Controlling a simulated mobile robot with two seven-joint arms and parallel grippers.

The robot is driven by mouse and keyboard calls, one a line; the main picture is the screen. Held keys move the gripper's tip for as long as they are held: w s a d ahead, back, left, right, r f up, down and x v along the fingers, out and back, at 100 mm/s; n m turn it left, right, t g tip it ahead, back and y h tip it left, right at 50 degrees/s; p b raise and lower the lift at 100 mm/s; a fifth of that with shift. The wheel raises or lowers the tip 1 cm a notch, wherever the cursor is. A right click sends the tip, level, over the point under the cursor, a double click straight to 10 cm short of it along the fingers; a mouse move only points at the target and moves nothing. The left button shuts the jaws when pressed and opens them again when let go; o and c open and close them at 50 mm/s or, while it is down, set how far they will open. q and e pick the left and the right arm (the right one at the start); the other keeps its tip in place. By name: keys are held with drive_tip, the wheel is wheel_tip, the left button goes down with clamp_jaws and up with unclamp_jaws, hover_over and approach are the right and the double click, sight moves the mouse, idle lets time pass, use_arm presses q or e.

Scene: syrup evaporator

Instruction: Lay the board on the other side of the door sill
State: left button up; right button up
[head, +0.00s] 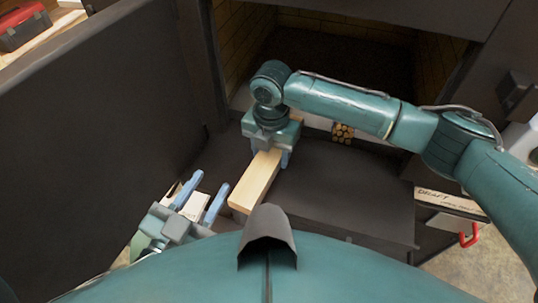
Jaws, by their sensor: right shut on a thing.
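I cannot tell whether the board touches the plate. A pale strip, seemingly the door sill (316,122), runs along the bottom of the opening, partly hidden by my right arm. My left gripper (204,192) is open at the lower left, apart from the board.
A large dark door panel (95,130) stands on the left. The firebox (345,50) is brick-lined and dark inside. A small yellowish bundle (343,132) sits by the sill.

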drive_tip(key=o, duration=1.2)
drive_tip(key=shift+o, duration=0.2)
use_arm(q)
drive_tip(key=n+g+y+p, duration=0.1)
drive_tip(key=p, duration=0.1)
drive_tip(key=a+g+y+p, duration=0.1)
drive_tip(key=p, duration=0.1)
drive_tip(key=shift+s+a+f+n+g, duration=0.1)
drive_tip(key=shift+a+f+n+g, duration=0.1)
drive_tip(key=shift+n+g, duration=0.2)
use_arm(e)
wheel_tip(320, 180, up, 13)
drive_tip(key=shift+r, duration=0.1)
